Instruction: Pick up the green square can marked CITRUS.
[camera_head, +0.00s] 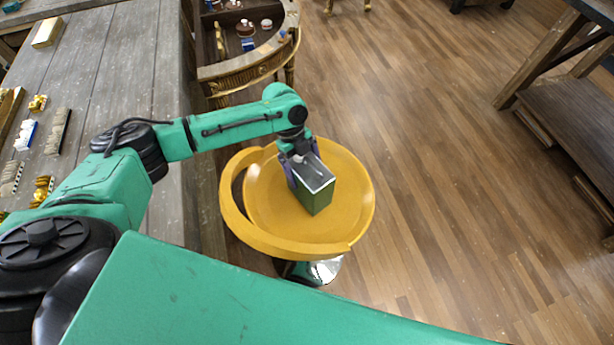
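A green square can (315,196) with a pale, silvery top stands slightly tilted over the yellow round seat (351,205). No CITRUS lettering can be read on the sides that show. My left gripper (302,172) comes in from the upper left, with its dark fingers on either side of the can's upper part, and it looks shut on it. I cannot tell whether the can's base touches the seat or hangs just above it. My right gripper is not in view.
A grey wooden table (118,60) with small gilt and white items runs along the left. A curved gilt console (250,72) holding small things stands behind the seat. A wooden bench (575,115) is at the right. The floor (440,150) between is clear.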

